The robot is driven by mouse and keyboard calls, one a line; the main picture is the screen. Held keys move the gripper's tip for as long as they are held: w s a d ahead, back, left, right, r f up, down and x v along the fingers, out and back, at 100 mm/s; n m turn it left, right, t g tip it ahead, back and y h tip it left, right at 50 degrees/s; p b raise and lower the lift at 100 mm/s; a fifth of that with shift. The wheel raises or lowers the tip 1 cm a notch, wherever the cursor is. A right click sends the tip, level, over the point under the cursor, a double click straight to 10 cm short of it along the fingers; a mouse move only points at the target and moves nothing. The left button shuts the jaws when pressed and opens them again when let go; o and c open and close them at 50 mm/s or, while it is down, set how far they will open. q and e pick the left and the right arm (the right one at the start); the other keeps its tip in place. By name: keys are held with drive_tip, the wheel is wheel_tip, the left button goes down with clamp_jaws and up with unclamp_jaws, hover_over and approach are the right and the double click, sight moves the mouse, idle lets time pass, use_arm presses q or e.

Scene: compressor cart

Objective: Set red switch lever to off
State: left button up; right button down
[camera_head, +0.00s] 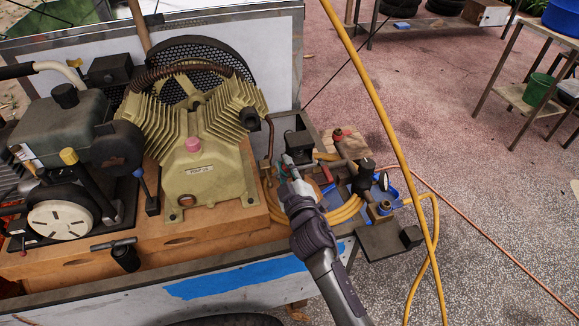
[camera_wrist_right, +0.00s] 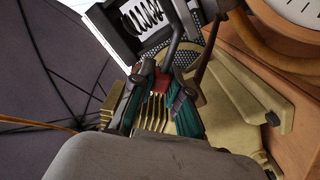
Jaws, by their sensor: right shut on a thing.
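My right gripper (camera_head: 289,166) reaches in from the lower right, beside a small dark switch box (camera_head: 298,145) on the right end of the cart. The right wrist view shows the two fingers of my right gripper (camera_wrist_right: 158,88) closed around a small red piece (camera_wrist_right: 161,84), which looks like the red switch lever. Only a bit of the red shows between the fingers. A dark box with a coil spring inside (camera_wrist_right: 143,18) stands just beyond the fingertips, with a grey bar beside it. Whether the lever stands at on or off cannot be told. My left gripper is out of view.
The finned beige compressor pump (camera_head: 205,170) and an engine (camera_head: 68,125) stand left of my gripper. Yellow hose coils (camera_head: 345,212), brass fittings and a blue tray (camera_head: 388,196) crowd its right. A yellow hose (camera_head: 385,110) crosses upright. Open floor lies further right.

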drive_tip(key=shift+s+a+f+n+b, duration=0.1)
drive_tip(key=shift+a+f+n+b, duration=0.2)
drive_tip(key=shift+n, duration=0.6)
drive_tip(key=shift+s+a+f+n+b, duration=0.15)
drive_tip(key=shift+f+n+b, duration=0.2)
drive_tip(key=shift+n, duration=0.55)
drive_tip(key=shift+w, duration=0.1)
drive_tip(key=c, duration=1.1)
unclamp_jaws()
drive_tip(key=shift+r, duration=0.1)
